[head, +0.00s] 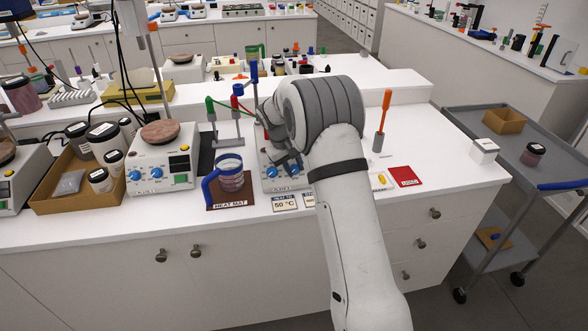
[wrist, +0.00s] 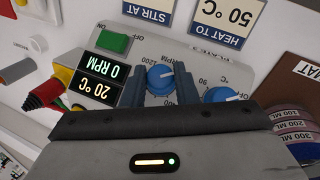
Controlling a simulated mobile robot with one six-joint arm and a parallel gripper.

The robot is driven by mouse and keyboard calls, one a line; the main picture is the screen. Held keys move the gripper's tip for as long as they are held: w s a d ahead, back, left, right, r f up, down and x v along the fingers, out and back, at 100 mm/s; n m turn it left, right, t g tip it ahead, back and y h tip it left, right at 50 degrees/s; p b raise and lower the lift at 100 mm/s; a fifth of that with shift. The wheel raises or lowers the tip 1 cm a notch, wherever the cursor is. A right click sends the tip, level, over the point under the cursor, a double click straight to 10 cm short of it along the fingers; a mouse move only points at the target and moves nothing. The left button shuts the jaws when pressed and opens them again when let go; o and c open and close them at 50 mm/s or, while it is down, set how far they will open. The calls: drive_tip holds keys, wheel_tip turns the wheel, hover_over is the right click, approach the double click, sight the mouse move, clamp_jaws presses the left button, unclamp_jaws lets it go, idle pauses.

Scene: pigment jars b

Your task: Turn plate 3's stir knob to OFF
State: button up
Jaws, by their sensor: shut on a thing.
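Plate 3's front panel (wrist: 215,68) shows upside down in the wrist view, with two blue knobs. My gripper (wrist: 160,88) is shut on the stir knob (wrist: 160,75), beside the RPM scale; its fingers sit on both sides of it. The knob has a white pointer line, partly shown. The heat knob (wrist: 220,95) is beside it, free of the fingers. The display (wrist: 99,79) reads 0 RPM and 20 °C. In the head view, my gripper (head: 283,160) is at the plate's front (head: 275,187), and my arm hides much of it.
A green switch (wrist: 115,43) is by the display. A blue-handled beaker (head: 230,175) stands on the brown heat mat (head: 230,201) left of plate 3. Cards (head: 284,202) lie in front of the plate. An orange-handled tool (head: 384,112) stands to the right.

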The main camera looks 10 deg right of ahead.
drive_tip(key=shift+r, duration=0.1)
drive_tip(key=o, duration=1)
drive_tip(key=b+v, duration=0.1)
drive_tip(key=v, duration=0.6)
drive_tip(key=shift+r, duration=0.3)
drive_tip(key=shift+a, duration=0.15)
